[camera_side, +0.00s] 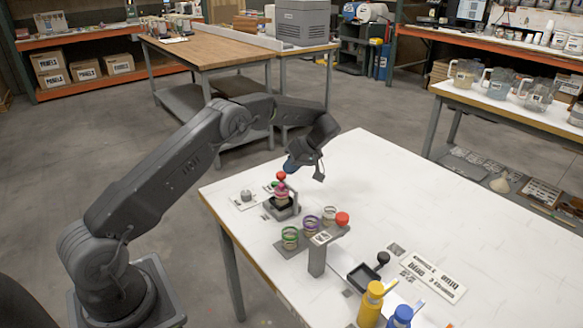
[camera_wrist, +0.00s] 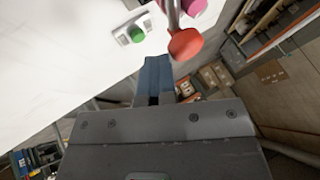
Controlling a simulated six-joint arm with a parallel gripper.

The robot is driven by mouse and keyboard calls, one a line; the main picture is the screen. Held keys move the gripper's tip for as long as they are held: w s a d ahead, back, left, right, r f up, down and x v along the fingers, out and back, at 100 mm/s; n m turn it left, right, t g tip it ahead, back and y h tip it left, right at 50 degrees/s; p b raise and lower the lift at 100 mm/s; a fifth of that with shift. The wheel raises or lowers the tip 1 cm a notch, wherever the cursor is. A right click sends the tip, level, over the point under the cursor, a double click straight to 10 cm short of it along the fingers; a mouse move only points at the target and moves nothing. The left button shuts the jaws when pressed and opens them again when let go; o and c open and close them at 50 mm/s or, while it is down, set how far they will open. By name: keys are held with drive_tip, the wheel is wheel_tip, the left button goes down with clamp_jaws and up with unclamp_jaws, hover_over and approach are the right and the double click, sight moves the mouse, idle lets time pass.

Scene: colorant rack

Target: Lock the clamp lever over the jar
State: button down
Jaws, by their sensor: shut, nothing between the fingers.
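The clamp (camera_side: 283,212) is a dark base near the table's left edge in the side view. A jar with a pink lid (camera_side: 281,187) stands in it. The clamp lever's red knob (camera_side: 281,175) shows just above the lid. In the wrist view the red knob (camera_wrist: 186,43) sits on a grey rod (camera_wrist: 172,12), with part of the pink lid (camera_wrist: 194,6) behind it. My gripper (camera_side: 290,165) is shut and empty, close beside and slightly above the knob. Its blue fingers (camera_wrist: 157,68) appear left of the knob; I cannot tell if they touch it.
A small plate with a green-topped item (camera_wrist: 137,35) lies beside the clamp. A dark tray (camera_side: 363,277) and yellow bottle (camera_side: 371,305) stand nearer. The table's far right is clear.

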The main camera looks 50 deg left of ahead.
drive_tip(key=shift+s+a, duration=0.1)
drive_tip(key=v, duration=0.7)
drive_tip(key=shift+d+r, duration=0.2)
drive_tip(key=shift+w, duration=0.25)
drive_tip(key=s+d+r+m+t+h, duration=0.1)
drive_tip(key=s+d+r+m+t, duration=0.1)
drive_tip(key=s+d+r+m, duration=0.3)
drive_tip(key=s+d+r+m+t+h, duration=0.1)
drive_tip(key=s+d+r+t, duration=0.1)
drive_tip(key=s+r, duration=0.35)
drive_tip(key=s+d+r+m+t, duration=0.1)
drive_tip(key=s+d+r+m, duration=0.15)
drive_tip(key=r, duration=0.55)
drive_tip(key=s+d+f+m+t+h, duration=0.1)
drive_tip(key=s+d+m, duration=0.3)
drive_tip(key=s, duration=0.7)
drive_tip(key=s+d+f+m+t+h, duration=0.2)
drive_tip(key=s+d+f+m+t, duration=0.1)
drive_tip(key=s, duration=0.8)
drive_tip(key=shift+d+m+t+h, duration=0.3)
drive_tip(key=shift+d+m+t, duration=0.4)
drive_tip(key=shift+d+m, duration=0.35)
drive_tip(key=shift+f, duration=0.15)
